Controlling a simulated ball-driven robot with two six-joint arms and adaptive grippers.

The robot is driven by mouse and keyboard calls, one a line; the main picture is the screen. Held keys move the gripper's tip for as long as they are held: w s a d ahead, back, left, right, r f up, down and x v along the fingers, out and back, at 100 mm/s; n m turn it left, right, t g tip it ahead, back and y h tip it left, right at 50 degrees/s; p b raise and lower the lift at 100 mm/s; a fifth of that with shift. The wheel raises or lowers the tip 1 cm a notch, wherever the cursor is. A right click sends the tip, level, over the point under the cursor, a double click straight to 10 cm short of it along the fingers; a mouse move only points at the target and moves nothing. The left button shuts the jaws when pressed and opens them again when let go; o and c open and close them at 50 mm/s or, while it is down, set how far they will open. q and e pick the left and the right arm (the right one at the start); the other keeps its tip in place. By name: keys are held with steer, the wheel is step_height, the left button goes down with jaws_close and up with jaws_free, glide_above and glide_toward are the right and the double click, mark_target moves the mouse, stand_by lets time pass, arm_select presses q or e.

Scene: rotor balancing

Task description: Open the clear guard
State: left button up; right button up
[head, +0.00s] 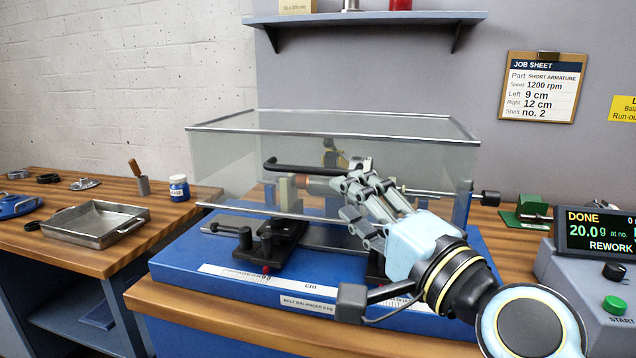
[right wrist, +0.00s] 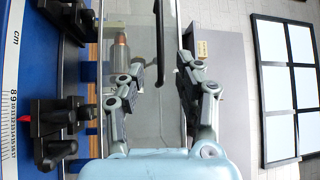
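The clear guard (head: 330,134) is a see-through box with grey metal edges. It stands lowered over the blue balancer (head: 190,258). Its black bar handle (head: 305,167) runs across the front panel; it also shows in the right wrist view (right wrist: 187,70). My right gripper (head: 360,180) is in front of the guard at the handle's right end. In the right wrist view its two fingers (right wrist: 163,65) are spread apart, with the handle between them, nearer the right finger. I cannot tell if either finger touches it. My left gripper is not in view.
A copper-coloured armature (head: 318,183) shows behind the guard. Black supports (head: 268,240) stand on the balancer. A metal tray (head: 95,222) and a blue jar (head: 179,188) are on the left bench. The control box (head: 595,270) stands at right, and a shelf (head: 365,19) hangs above.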

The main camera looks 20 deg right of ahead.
mark_target(314, 172)
steer(key=p+x, duration=0.2)
steer(key=x, duration=0.7)
steer(key=shift+w+a, duration=0.15)
steer(key=shift+w, duration=0.5)
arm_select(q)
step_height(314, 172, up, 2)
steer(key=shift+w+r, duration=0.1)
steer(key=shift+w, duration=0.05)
arm_select(e)
steer(key=shift+c, duration=0.7)
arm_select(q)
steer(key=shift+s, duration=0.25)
arm_select(e)
steer(key=shift+s, duration=0.1)
jaws_close()
